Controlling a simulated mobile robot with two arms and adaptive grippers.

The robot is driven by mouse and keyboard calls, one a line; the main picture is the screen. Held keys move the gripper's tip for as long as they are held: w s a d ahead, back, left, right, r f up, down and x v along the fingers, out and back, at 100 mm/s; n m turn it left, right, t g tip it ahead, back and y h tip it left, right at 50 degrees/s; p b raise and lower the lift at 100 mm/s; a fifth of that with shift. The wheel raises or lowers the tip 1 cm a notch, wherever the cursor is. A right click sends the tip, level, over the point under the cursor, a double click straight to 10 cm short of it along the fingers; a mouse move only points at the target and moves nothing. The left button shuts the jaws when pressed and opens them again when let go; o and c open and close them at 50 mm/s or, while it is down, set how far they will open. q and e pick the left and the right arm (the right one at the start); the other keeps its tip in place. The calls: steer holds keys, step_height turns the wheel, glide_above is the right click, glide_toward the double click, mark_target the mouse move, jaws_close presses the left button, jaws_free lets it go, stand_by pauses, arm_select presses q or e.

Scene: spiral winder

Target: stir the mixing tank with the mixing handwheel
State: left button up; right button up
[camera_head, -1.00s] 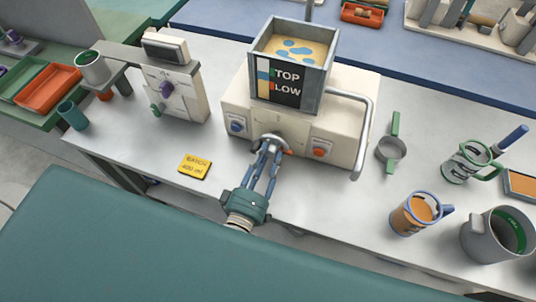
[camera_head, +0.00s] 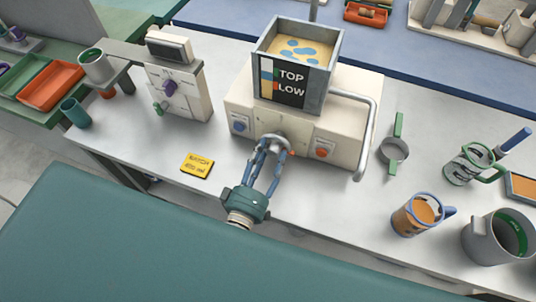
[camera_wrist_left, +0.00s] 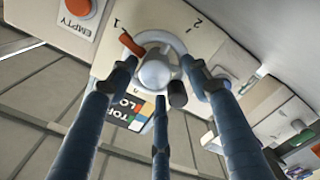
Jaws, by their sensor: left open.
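The mixing tank (camera_head: 297,45) is a grey square hopper with a tan mix and blue patches inside, on top of a cream machine. The mixing handwheel (camera_head: 283,141) is on the machine's front, partly hidden by the fingers. The left wrist view shows it as a silver ring and hub (camera_wrist_left: 154,73) with a dark knob (camera_wrist_left: 177,95) and an orange pointer (camera_wrist_left: 132,45). My left gripper (camera_head: 268,153) is open, its blue fingers spread around the wheel's front. In the left wrist view the gripper (camera_wrist_left: 158,82) reaches the wheel; contact is unclear. My right gripper is not visible.
A blue button (camera_head: 240,125) and an orange button (camera_head: 323,150) flank the wheel. A bent grey rail (camera_head: 372,125) stands at the machine's right. A yellow card (camera_head: 197,165) lies at the left. Mugs and a pot (camera_head: 497,238) stand at the right.

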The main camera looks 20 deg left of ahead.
arm_select(q)
steer(key=shift+s+d, duration=0.15)
steer(key=shift+s, duration=0.45)
steer(key=s, duration=1)
steer(key=shift+s+a, duration=0.35)
steer(key=shift+s, duration=0.05)
